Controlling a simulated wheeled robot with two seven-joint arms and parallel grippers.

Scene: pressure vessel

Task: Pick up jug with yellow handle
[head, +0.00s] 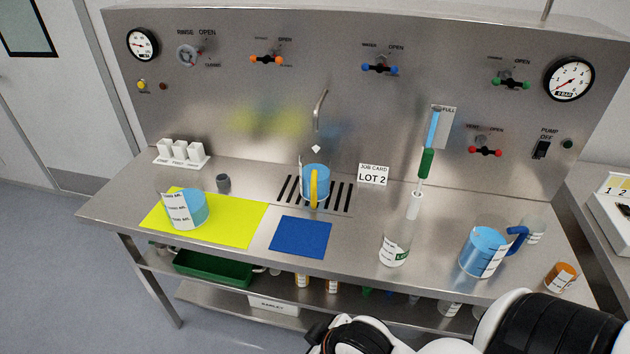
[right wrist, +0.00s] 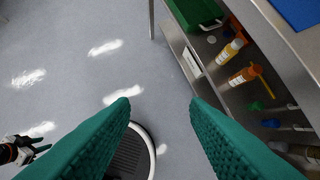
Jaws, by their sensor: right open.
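The jug with the yellow handle (head: 324,172) stands upright on the slotted drain grate under the tap in the head view. It holds blue liquid, and its yellow handle faces me. My right gripper (right wrist: 158,102) shows in the right wrist view as two green ribbed fingers, wide apart with nothing between them. It points down over the floor beside the bench's lower shelf, away from the jug. In the head view my right arm comes in at the bottom right, but its fingertips do not show.
Another jug (head: 186,208) stands on the yellow mat (head: 240,227). The blue mat (head: 300,237) before the grate is bare. The lower shelf holds a green tray (head: 213,267) and bottles.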

